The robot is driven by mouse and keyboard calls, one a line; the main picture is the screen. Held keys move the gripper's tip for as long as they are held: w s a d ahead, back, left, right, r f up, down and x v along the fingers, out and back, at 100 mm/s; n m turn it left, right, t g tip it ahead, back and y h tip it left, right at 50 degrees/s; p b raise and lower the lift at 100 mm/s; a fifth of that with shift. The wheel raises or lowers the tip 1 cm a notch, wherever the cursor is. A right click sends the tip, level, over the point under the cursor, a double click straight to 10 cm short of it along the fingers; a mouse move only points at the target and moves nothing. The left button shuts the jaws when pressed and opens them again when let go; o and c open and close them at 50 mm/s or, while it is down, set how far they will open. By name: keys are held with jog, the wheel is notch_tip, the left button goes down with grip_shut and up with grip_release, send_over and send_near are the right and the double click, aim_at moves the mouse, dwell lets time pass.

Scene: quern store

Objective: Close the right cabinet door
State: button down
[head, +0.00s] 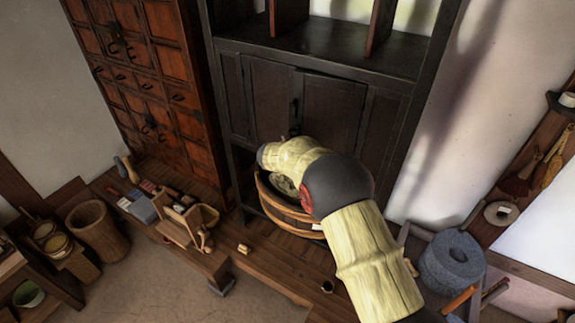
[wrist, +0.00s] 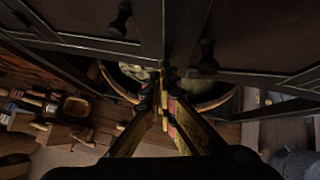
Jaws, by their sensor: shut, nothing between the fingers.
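The dark wooden cabinet (head: 300,55) stands at the back. Its left door (head: 262,100) lies flat in the frame. The right cabinet door (head: 335,108) looks close to its frame; I cannot tell whether a small gap is left. In the wrist view the right door (wrist: 255,30) is at upper right with its dark handle (wrist: 207,58), and the left door (wrist: 85,18) is at upper left. My gripper (wrist: 165,78) is shut and empty, its tips below the meeting edges of the doors. I cannot tell whether they touch. In the head view my arm hides the fingers.
A wooden tub (head: 285,212) stands below the doors, under my arm. A red-brown chest (head: 150,75) stands left of the cabinet. A wooden carrier (head: 190,222) and small items lie on the low platform. A grey millstone (head: 452,262) is at right. The floor at front left is clear.

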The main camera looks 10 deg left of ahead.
jog(key=shift+w+d+m+g+h+p, duration=0.2)
jog(key=shift+w+m+h+p, duration=0.1)
jog(key=shift+w+m+h, duration=0.45)
jog(key=shift+w+d+m+g+h+p, duration=0.1)
jog(key=shift+w+m+g+h+p, duration=0.25)
jog(key=shift+w+m, duration=0.55)
jog(key=shift+r, duration=0.1)
